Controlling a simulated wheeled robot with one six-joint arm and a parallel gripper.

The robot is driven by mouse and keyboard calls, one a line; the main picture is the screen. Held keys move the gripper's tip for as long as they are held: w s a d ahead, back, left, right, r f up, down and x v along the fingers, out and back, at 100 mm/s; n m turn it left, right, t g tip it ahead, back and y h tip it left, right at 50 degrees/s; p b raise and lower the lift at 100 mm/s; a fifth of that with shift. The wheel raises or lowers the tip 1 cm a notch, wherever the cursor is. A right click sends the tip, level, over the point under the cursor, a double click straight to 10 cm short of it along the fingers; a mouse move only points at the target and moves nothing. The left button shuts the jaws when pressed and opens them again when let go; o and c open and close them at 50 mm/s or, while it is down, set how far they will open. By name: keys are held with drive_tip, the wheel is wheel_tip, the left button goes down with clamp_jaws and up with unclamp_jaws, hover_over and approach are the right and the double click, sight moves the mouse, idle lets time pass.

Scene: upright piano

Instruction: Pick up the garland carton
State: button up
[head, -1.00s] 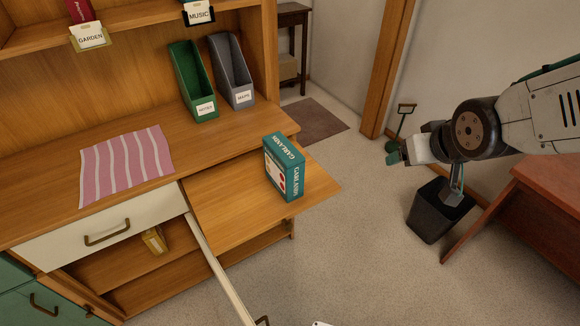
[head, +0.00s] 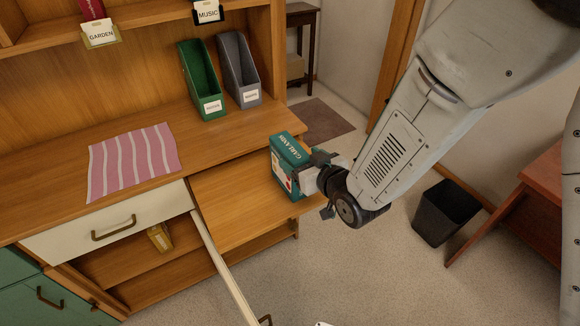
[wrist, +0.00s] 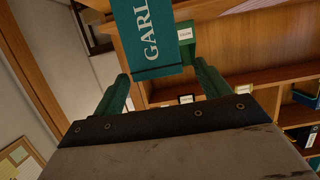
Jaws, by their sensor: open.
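The garland carton (head: 288,146) is a teal box with white lettering and a pale picture panel. It stands upright on the pulled-out wooden board (head: 228,205) of the desk. My gripper (head: 305,172) is at the carton's right side in the head view and hides part of it. In the wrist view the carton (wrist: 148,38) lies ahead of my gripper (wrist: 162,78), whose two green fingers are spread apart. The carton's near end shows in line with the gap between them, not gripped.
A green file holder (head: 203,85) and a grey one (head: 238,70) stand on the desk behind. A pink striped cloth (head: 132,162) lies to the left. A black bin (head: 445,212) stands on the floor at right.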

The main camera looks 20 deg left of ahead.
sight(292, 150)
drive_tip(key=x, duration=0.5)
drive_tip(key=shift+w+a+f, duration=0.1)
drive_tip(key=shift+w+f, duration=0.05)
drive_tip(key=shift+f, duration=0.1)
drive_tip(key=c, duration=1.5)
drive_tip(key=shift+c, duration=0.5)
drive_tip(key=shift+r, duration=0.2)
